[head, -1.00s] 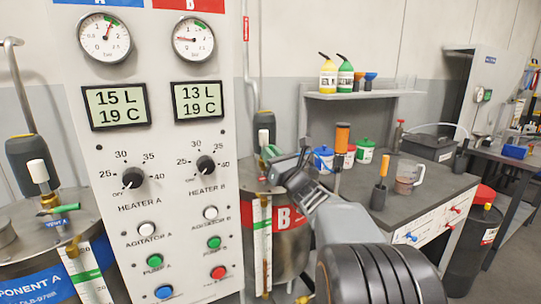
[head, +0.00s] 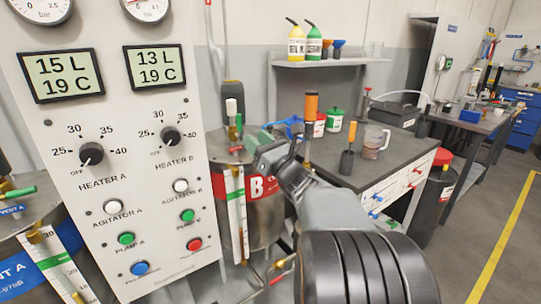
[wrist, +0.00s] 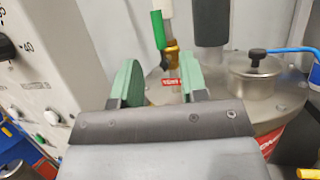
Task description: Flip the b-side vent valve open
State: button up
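The b-side vent valve is a brass fitting (wrist: 173,55) with a green lever (wrist: 158,30), on top of tank B (wrist: 225,105). The lever stands roughly upright in the wrist view, beside a white pipe. A red tag (wrist: 172,82) sits at the valve's foot. In the head view the valve (head: 233,130) stands just left of my gripper (head: 255,140). In the wrist view my gripper (wrist: 160,84) is open and empty, with one green finger on each side of a gap. The valve appears beyond that gap, apparently apart from the fingers. Its lower part is partly hidden.
The control panel (head: 105,215) stands close on the left. A silver lid with a black knob (wrist: 257,68) and a blue handle (wrist: 292,49) lie right of the valve. A dark upright cylinder (wrist: 210,22) is behind. A grey bench (head: 350,172) stands right of tank B.

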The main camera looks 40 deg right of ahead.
jog(key=shift+v, duration=3)
jog(key=shift+h, duration=0.3)
jog(key=s+a+f+n+g+y+p, duration=0.35)
jog(key=a+f+n+g, duration=0.9)
jog(key=n, duration=0.45)
jog(key=s+n+g+h+p, duration=0.5)
jog(key=s+n+g+p, duration=0.15)
jog(key=n, duration=0.35)
jog(key=s+a+r+n+h+p, duration=0.2)
jog(key=a+r+n+p, duration=0.3)
jog(key=r+n+p, duration=0.2)
jog(key=shift+r, duration=0.9)
